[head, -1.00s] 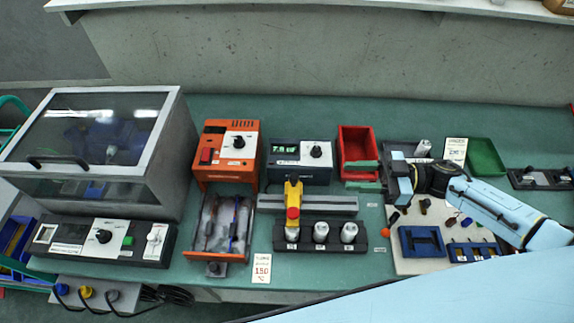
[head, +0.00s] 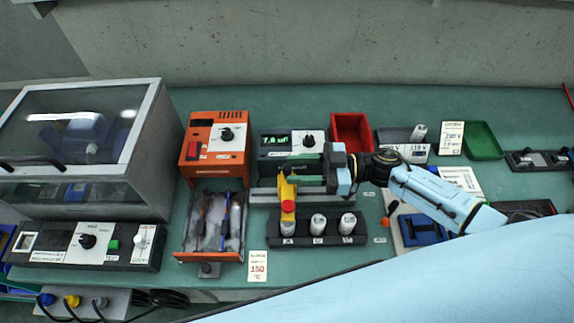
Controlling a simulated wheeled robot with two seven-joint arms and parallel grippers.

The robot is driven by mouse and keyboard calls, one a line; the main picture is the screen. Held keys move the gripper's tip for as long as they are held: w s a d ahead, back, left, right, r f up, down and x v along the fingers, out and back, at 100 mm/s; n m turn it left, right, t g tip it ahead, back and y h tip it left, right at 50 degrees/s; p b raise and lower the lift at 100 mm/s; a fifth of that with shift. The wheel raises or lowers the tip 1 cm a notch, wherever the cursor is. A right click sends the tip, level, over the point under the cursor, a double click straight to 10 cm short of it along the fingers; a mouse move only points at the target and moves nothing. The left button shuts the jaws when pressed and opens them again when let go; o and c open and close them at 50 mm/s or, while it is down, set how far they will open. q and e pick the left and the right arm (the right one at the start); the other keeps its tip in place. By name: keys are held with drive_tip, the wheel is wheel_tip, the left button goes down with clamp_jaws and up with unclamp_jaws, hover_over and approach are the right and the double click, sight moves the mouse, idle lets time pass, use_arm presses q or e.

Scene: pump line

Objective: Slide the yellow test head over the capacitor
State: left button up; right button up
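The yellow test head (head: 288,190), with a red button on its lower front, stands on a grey rail (head: 262,197). It is above and behind the left capacitor (head: 288,226) in a black block. The middle capacitor (head: 318,225) and right capacitor (head: 348,224) stand beside it, uncovered. I cannot tell how far the head reaches over the left one. My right gripper (head: 300,169), with green fingers, points left, just behind and to the right of the head's top. It looks open, and nothing shows held in it. My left gripper is not in view.
A black meter (head: 277,140) with a green display stands behind the gripper. A red bin (head: 351,128) is to its right. An orange unit (head: 217,135) with an open drawer (head: 205,256) is at left. A clear-lidded case (head: 75,130) fills the far left.

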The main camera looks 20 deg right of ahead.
drive_tip(key=shift+x, duration=1.45)
drive_tip(key=shift+c, duration=0.3)
clamp_jaws()
